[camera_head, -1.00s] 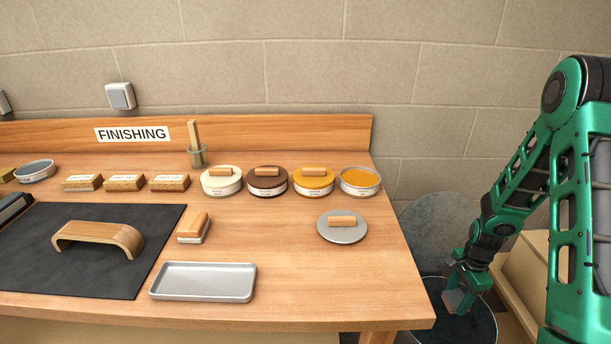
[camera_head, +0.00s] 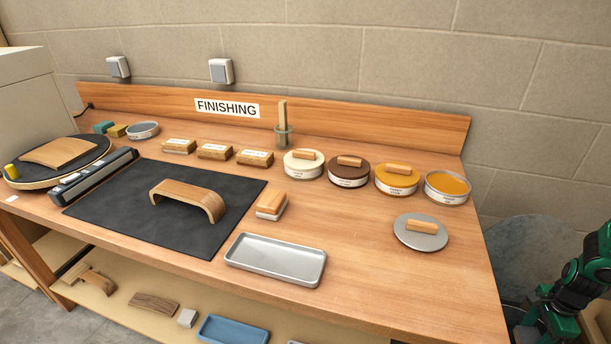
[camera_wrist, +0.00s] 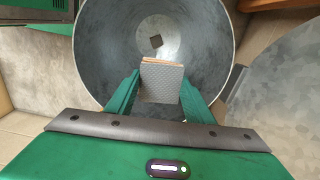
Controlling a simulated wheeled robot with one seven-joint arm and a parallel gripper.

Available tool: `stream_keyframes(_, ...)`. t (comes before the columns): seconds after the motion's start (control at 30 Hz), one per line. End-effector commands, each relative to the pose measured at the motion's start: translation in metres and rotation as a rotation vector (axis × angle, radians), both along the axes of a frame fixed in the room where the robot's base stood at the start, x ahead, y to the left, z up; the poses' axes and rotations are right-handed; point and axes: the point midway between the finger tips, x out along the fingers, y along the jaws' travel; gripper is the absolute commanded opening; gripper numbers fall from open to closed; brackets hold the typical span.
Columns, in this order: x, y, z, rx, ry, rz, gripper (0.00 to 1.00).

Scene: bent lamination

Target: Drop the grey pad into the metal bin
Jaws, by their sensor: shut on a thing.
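In the wrist view, my gripper (camera_wrist: 160,84) is shut on the grey pad (camera_wrist: 162,86), a flat speckled grey square with a tan layer showing along its far edge. The metal bin (camera_wrist: 100,55) is round and lies below the gripper; its open mouth surrounds the pad in the picture. In the head view, my arm shows at the lower right edge, and the pad cannot be made out there.
The wooden bench (camera_head: 370,265) stands left of my arm, holding a metal tray (camera_head: 275,258), a grey lid (camera_head: 421,233), several round tins and a black mat (camera_head: 120,205) with a bent wooden piece (camera_head: 190,198). A large grey disc (camera_head: 530,250) leans at the wall.

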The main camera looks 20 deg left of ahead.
Motion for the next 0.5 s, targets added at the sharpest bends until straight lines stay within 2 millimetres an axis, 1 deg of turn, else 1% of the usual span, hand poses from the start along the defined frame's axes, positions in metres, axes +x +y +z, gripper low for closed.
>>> stream_keyframes(0.1,-0.001,0.0,-0.014,0.001,0.002,0.0,0.3)
stream_keyframes(0.23,-0.001,0.0,-0.025,0.001,0.002,0.0,0.3)
stream_keyframes(0.5,0.0,0.0,-0.034,0.0,-0.001,0.0,0.3)
